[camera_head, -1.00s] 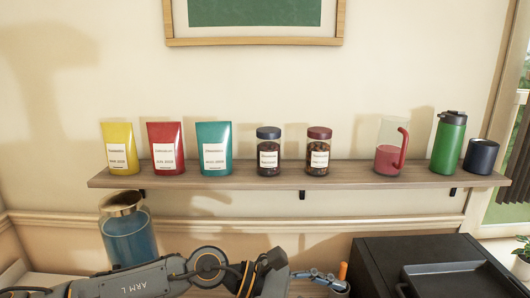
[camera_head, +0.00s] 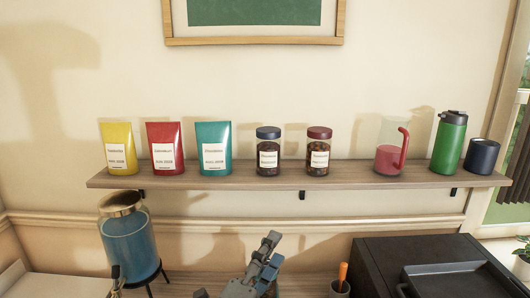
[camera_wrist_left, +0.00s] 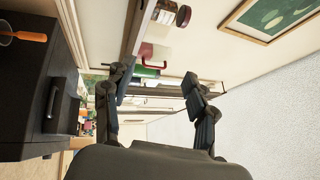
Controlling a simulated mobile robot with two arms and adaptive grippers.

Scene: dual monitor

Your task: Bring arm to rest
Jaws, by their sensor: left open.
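My left gripper (camera_head: 268,258) shows at the bottom centre of the head view, pointing upward, below the shelf and apart from everything on it. Only its end part shows there; the rest of my left arm is below the frame. In the left wrist view my left gripper (camera_wrist_left: 156,82) has its two fingers spread wide with nothing between them. My right gripper is in neither view.
A wooden shelf (camera_head: 300,180) holds bags, jars, a pitcher and a green bottle (camera_head: 449,143). A blue dispenser (camera_head: 130,245) stands at lower left, a black appliance (camera_head: 430,245) at lower right. An orange-handled tool (camera_head: 343,272) stands in a cup between my gripper and the appliance.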

